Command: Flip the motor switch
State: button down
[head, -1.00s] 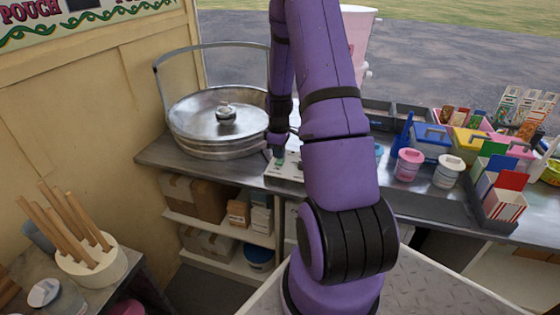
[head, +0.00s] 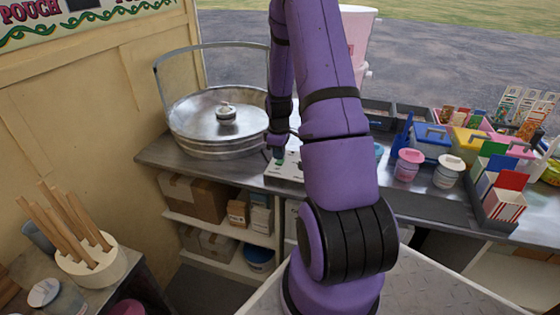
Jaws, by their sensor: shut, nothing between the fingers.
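A pale control box (head: 285,168) sits on the metal counter to the right of the round metal machine (head: 218,125) with a lidded drum. A small green part (head: 279,153) shows at the box, right by my fingertips. My gripper (head: 278,150) points down at the left part of the box, shut and empty. I cannot tell whether it touches the box or the switch. The switch itself is too small to make out, and my purple arm hides the right part of the box.
Pink and white tubs (head: 408,165), coloured boxes (head: 431,140) and cartons crowd the counter (head: 180,160) to the right. A pink container (head: 357,30) stands behind my arm. Wooden sticks (head: 75,225) stand in a holder at lower left.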

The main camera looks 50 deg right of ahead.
aim_at(279, 162)
jog(key=shift+f, duration=1)
dwell(0.6)
jog(key=shift+r, duration=3.5)
